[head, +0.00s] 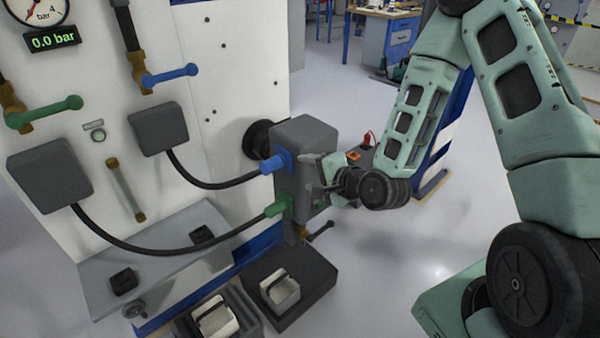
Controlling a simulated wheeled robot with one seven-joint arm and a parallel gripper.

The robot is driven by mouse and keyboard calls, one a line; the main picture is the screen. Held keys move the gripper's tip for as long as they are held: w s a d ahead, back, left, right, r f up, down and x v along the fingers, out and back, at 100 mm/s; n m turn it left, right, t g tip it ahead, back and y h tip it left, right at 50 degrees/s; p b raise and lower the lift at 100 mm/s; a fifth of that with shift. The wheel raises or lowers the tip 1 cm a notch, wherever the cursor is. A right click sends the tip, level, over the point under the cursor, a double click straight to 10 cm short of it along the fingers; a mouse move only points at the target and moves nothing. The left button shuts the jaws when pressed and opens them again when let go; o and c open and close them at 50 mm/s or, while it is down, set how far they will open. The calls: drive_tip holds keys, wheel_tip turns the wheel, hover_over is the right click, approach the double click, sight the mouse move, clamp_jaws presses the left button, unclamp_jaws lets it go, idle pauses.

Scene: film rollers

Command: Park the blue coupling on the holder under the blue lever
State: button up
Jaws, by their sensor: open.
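The blue coupling (275,162) sits in the left face of a dark grey block (307,138), on the end of a black hose. The blue lever (171,76) is on the white panel at upper left, roughly horizontal. Below it, a small black fitting (203,234) on the sloping grey shelf looks like the holder and appears empty. My gripper (319,178) is open at the right side of the block, to the right of the blue coupling. Its fingertips are partly hard to make out against the block, and I cannot tell whether they touch it.
A green coupling (279,206) sits below the blue one. Its hose and the blue one's hose (215,186) sag from grey boxes (158,128). A second black fitting (124,281) is on the shelf. Bins (303,297) stand below.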

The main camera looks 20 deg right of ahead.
sight(273, 167)
drive_tip(key=p+x, duration=0.2)
drive_tip(key=x, duration=1.5)
drive_tip(key=shift+f+p, duration=0.1)
drive_tip(key=shift+p, duration=0.2)
drive_tip(key=c, duration=1.2)
drive_tip(key=shift+o, duration=0.2)
drive_tip(key=shift+s+a, duration=0.1)
drive_tip(key=shift+a, duration=0.2)
drive_tip(key=shift+s+a, duration=0.3)
drive_tip(key=shift+a, duration=0.7)
drive_tip(key=shift+s+a, duration=0.3)
drive_tip(key=shift+a, duration=0.65)
drive_tip(key=shift+a, duration=0.15)
